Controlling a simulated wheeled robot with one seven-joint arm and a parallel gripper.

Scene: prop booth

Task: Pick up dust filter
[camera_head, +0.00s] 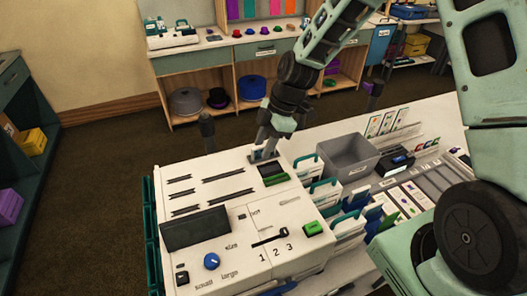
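A white machine (222,188) with dark slots, a dark screen (195,229), a blue knob (212,261) and labels "small", "large", "size" and "1 2 3" stands in the middle. My gripper (264,154) points down at its back right corner, close to the top surface. Just in front of the fingers is a dark recessed part with a green edge (273,176); no label on it can be read, so I cannot tell whether it is the dust filter. The fingertips are small and dark here. Whether they hold anything is unclear.
A grey bin (347,156) and several teal-handled holders stand right of the machine, with card trays (405,196) beyond. A wooden shelf (207,75) with hats stands behind. My arm covers the right side. Brown floor (110,150) is clear on the left.

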